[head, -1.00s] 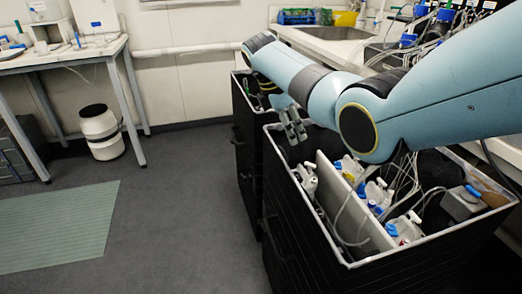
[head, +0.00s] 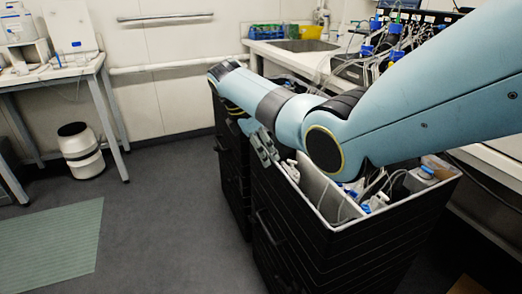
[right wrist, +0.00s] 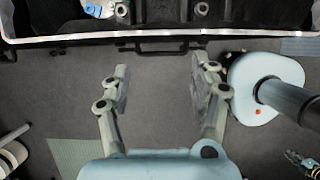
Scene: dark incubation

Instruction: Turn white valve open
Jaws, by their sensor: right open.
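My right gripper (head: 263,146) hangs at the left rim of the near black bin in the head view, fingers pointing down. In the right wrist view its two fingers (right wrist: 160,82) are wide apart with only floor between them. A white part (head: 290,168) shows just inside the bin, right of the gripper and apart from it; I cannot tell whether it is the white valve. My arm hides much of the bin's inside. A small jointed thing at the lower right corner of the wrist view may be my left gripper (right wrist: 301,163); its jaws are unclear.
The near black bin (head: 285,215) holds white bottles with blue caps and thin tubes. Another black bin (head: 232,175) stands behind it. A bench with a sink (head: 305,45) is at the back.

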